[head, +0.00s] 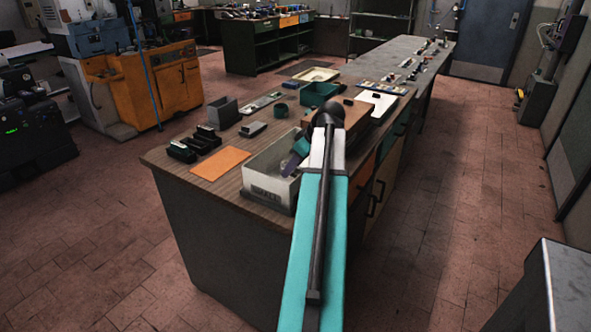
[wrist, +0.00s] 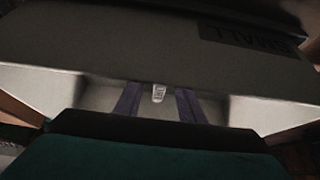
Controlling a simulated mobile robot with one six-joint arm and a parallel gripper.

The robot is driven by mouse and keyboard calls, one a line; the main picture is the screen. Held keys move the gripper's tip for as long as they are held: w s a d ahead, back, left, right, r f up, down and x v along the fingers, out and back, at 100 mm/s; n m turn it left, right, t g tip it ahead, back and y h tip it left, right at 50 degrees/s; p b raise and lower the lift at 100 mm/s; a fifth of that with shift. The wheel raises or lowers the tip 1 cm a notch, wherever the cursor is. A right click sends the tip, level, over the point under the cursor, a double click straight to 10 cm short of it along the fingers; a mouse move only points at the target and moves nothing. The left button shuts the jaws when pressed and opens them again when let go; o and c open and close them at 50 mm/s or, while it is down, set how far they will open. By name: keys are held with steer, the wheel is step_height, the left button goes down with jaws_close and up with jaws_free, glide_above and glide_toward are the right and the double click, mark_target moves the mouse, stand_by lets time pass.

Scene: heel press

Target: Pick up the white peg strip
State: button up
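A small white piece with dark markings (wrist: 158,93), which looks like the white peg strip, lies in the pale bin. It shows in the wrist view between my two fingers, with a gap on each side. My gripper (wrist: 159,104) is open and reaches down into the bin (wrist: 75,40). In the head view my gripper (head: 292,165) is inside the same bin (head: 267,198), at the near end of the workbench. The strip cannot be made out in the head view; the bin wall and my arm hide part of the inside.
The bin's walls stand close around my gripper. An orange sheet (head: 220,163) and black holders (head: 182,151) lie to its left on the bench (head: 170,163). A brown box (head: 350,116) stands just behind, with a green bin (head: 318,94) beyond.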

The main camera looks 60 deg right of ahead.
steer(key=shift+f, duration=0.2)
jaws_close()
steer(key=shift+r, duration=0.15)
stand_by(0.3)
steer(key=shift+r+b, duration=0.55)
steer(key=shift+r, duration=4.5)
